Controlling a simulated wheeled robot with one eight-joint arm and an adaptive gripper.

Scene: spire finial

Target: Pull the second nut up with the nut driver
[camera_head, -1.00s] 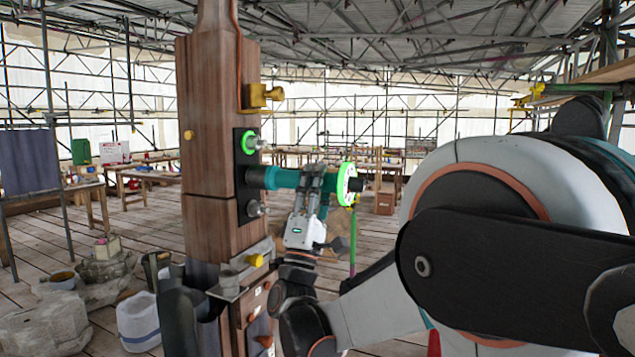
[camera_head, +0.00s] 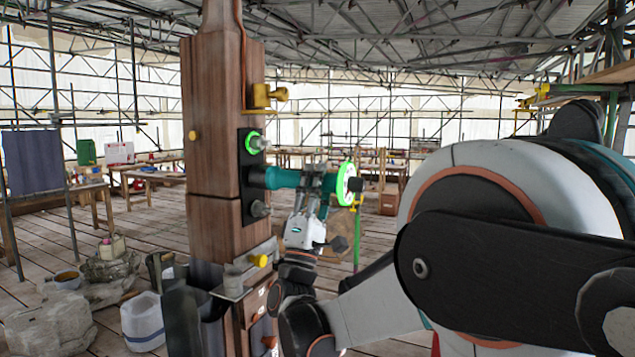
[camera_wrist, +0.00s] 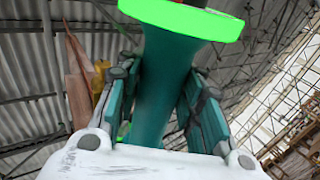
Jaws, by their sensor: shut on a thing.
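My gripper (camera_head: 308,190) is shut on the teal body of the nut driver (camera_head: 284,178), which lies level. The driver's left end is at the black plate (camera_head: 247,172) on the wooden post, over the middle nut position, so that nut is hidden. Its right end carries a bright green ring (camera_head: 345,182). An upper nut (camera_head: 260,142) with a green ring around it and a lower bare nut (camera_head: 260,209) show on the plate. In the wrist view the teal driver (camera_wrist: 165,85) runs between both fingers, its green disc (camera_wrist: 185,18) at the top.
The wooden post (camera_head: 212,120) stands upright with a brass fitting (camera_head: 266,95) above the plate and a metal bracket (camera_head: 245,275) with a yellow knob below. Stones (camera_head: 50,325) and a white jug (camera_head: 142,322) stand on the plank floor at left.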

